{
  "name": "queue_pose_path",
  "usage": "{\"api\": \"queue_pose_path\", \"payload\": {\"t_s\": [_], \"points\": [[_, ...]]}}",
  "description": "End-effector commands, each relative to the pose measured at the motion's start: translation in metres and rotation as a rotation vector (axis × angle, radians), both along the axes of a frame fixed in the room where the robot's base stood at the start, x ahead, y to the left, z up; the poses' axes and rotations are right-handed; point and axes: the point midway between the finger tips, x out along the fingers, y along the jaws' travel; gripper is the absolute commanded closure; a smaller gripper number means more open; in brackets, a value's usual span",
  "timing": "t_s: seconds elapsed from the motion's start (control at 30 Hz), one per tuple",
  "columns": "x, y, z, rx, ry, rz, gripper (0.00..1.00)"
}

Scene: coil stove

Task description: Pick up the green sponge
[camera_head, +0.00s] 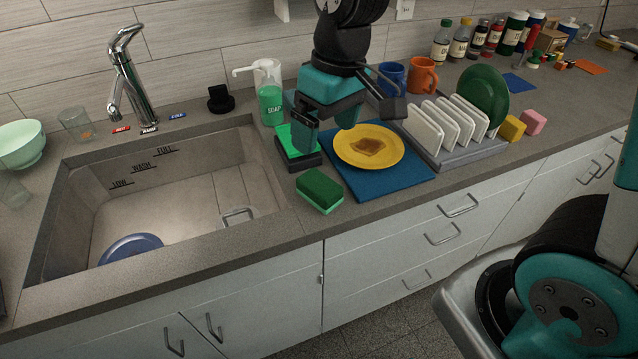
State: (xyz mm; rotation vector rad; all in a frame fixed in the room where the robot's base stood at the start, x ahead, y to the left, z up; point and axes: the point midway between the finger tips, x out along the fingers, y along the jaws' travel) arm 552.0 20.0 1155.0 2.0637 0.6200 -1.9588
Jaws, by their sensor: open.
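The green sponge (320,191) lies on the counter near its front edge, right of the sink. It is a block with a dark green top and a lighter green lower layer. My gripper (327,130) is open, with nothing visible between its fingers. It hangs behind the sponge and farther up the picture, near the yellow plate and a small black tray. A bright green flat item (298,144) shows in that tray, partly hidden by my gripper.
A yellow plate (391,151) with a brown stain rests on a blue mat (372,187), right of the sponge. The sink (120,256) opens to the left. A soap bottle (270,100) stands behind, and a dish rack (470,152) with plates stands right.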

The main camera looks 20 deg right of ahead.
Motion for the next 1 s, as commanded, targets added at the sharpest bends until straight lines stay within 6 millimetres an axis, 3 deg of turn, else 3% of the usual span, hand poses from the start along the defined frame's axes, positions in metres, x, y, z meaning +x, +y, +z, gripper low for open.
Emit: {"api": "queue_pose_path", "payload": {"t_s": [0.1, 0.3, 0.47, 0.8, 1.0], "points": [[0.042, -0.011, -0.02, -0.076, 0.018, -0.04, 0.08], [0.074, -0.023, -0.043, -0.141, 0.024, -0.073, 0.08], [0.075, -0.024, -0.066, -0.148, 0.03, -0.074, 0.08], [0.074, -0.023, -0.141, -0.147, 0.029, -0.073, 0.08], [0.074, -0.023, -0.164, -0.146, 0.025, -0.074, 0.08]]}}
